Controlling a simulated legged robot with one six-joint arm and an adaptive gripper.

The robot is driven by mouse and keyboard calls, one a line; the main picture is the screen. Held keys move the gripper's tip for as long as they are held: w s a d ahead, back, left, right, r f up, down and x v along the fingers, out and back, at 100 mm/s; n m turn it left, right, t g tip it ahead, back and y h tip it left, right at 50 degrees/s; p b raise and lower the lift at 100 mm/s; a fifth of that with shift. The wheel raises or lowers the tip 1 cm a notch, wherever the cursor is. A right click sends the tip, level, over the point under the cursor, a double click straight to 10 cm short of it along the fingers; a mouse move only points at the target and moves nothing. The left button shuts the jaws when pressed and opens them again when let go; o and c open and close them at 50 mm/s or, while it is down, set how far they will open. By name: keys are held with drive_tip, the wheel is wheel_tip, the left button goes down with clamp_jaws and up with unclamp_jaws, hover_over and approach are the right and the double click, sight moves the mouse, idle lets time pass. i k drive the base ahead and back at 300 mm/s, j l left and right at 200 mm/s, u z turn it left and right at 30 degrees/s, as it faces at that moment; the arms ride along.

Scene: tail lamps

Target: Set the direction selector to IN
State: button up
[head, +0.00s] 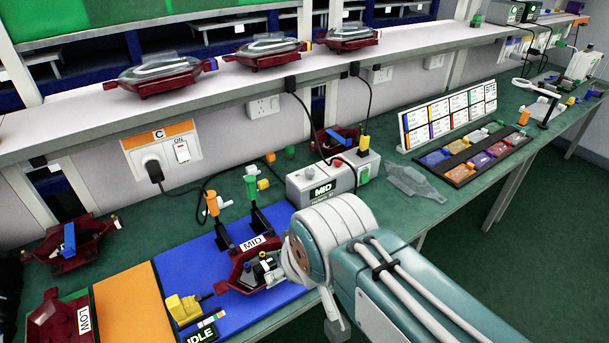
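I see no part plainly marked as the direction selector and cannot read the word IN anywhere. A black plate reading IDLE (201,335) is at the bottom edge, partly cut off, below a yellow block (183,308) with dark prongs on a blue mat (187,262). My arm reaches in from the lower right over the mat. Its end is by the red lamp tray marked MID (238,262); my fingers cannot be made out from the small parts there.
An orange mat (130,305) and a red tray marked LOW (58,318) lie at left. Two upright clamps, orange-topped (212,203) and green-topped (251,185), stand behind the tray. Cables run to wall sockets. Red lamps line the shelf (215,88). A clear cover (412,182) lies right.

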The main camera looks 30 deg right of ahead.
sight(310, 173)
drive_tip(key=i+l+z, duration=0.1)
drive_tip(key=l, duration=0.25)
drive_tip(key=i+l, duration=0.25)
drive_tip(key=i+l+z, duration=0.15)
drive_tip(key=l, duration=0.25)
